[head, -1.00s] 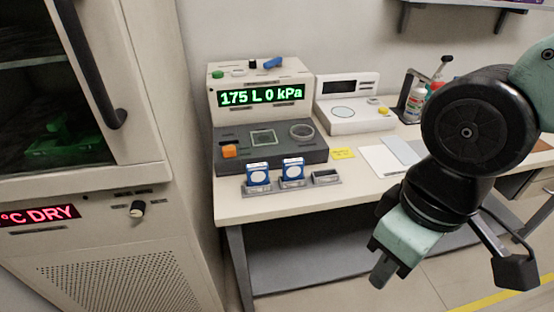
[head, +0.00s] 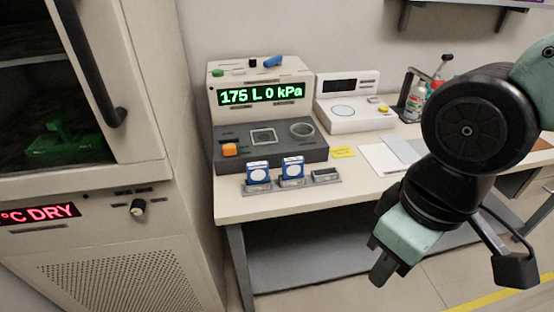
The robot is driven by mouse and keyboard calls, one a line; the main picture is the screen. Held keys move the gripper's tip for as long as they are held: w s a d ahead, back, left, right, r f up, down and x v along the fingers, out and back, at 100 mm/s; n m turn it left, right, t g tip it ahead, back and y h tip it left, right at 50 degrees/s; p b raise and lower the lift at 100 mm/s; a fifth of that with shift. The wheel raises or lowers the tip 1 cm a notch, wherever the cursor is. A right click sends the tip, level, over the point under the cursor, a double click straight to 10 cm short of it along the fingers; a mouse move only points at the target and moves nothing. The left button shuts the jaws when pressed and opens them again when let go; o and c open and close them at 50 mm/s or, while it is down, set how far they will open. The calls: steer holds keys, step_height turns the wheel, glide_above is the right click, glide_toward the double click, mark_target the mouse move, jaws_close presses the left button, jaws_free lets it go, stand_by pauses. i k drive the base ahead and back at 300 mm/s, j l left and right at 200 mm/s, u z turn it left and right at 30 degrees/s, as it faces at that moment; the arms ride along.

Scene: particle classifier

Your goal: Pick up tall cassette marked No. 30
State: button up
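Two blue-and-white cassettes stand upright in small grey holders near the front edge of the bench: a left cassette (head: 257,173) and a right cassette (head: 292,168). Their markings are too small to read, so I cannot tell which is No. 30. A third grey holder (head: 326,175) to their right has no blue cassette in it. My gripper (head: 383,272) hangs to the right of and nearer than the holders, in front of the bench, pointing down. It is apart from the cassettes. Its fingers overlap in this view and their gap is hidden.
The classifier (head: 262,100) with a green display reading "175 L 0 kPa" stands behind the cassettes. A white instrument (head: 350,110) stands to its right. A yellow note (head: 343,152) and papers lie on the bench (head: 240,208). A tall cabinet (head: 90,240) stands close on the left.

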mark_target(292, 167)
steer(key=i+z, duration=0.25)
steer(key=i, duration=0.3)
steer(key=i+j+z, duration=0.15)
steer(key=i+z, duration=0.15)
steer(key=i, duration=0.25)
